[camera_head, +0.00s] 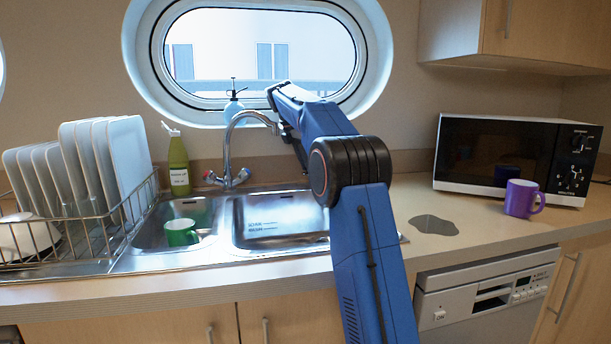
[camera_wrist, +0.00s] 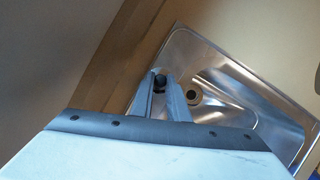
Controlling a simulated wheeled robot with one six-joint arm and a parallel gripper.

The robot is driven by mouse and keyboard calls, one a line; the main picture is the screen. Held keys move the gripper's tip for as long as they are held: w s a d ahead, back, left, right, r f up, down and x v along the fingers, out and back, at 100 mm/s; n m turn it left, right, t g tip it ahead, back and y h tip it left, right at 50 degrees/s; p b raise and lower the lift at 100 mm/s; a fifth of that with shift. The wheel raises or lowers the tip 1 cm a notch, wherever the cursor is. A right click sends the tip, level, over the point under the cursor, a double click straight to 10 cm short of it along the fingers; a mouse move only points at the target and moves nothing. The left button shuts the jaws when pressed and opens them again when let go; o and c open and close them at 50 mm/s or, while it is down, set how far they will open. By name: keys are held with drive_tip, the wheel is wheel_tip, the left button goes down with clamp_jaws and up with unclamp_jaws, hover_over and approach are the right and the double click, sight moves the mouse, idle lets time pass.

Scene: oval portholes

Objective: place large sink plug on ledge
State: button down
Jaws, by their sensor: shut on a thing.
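My gripper (camera_wrist: 160,84) is shut on a small dark thing, seen in the wrist view, which looks like the sink plug (camera_wrist: 159,80). It is held above the sink, and most of it is hidden between the fingers. The sink's round drain (camera_wrist: 193,95) is uncovered, just right of the fingers. In the head view my blue arm reaches up over the right basin (camera_head: 275,222); the gripper and plug are largely hidden by the arm and tap. The porthole's lower rim (camera_head: 205,117) forms a ledge behind the sink.
A blue spray bottle (camera_head: 234,108) stands at the ledge. The curved tap (camera_head: 228,150) rises close left of my arm. A green bottle (camera_head: 178,165), green mug (camera_head: 181,233) and dish rack (camera_head: 125,225) are left. A purple mug (camera_head: 522,198) and microwave (camera_head: 510,155) stand right.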

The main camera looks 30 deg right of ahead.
drive_tip(key=shift+f, duration=1.85)
drive_tip(key=shift+f, duration=0.15)
drive_tip(key=c, duration=1.7)
unclamp_jaws()
drive_tip(key=v, duration=1.2)
drive_tip(key=shift+s, duration=0.1)
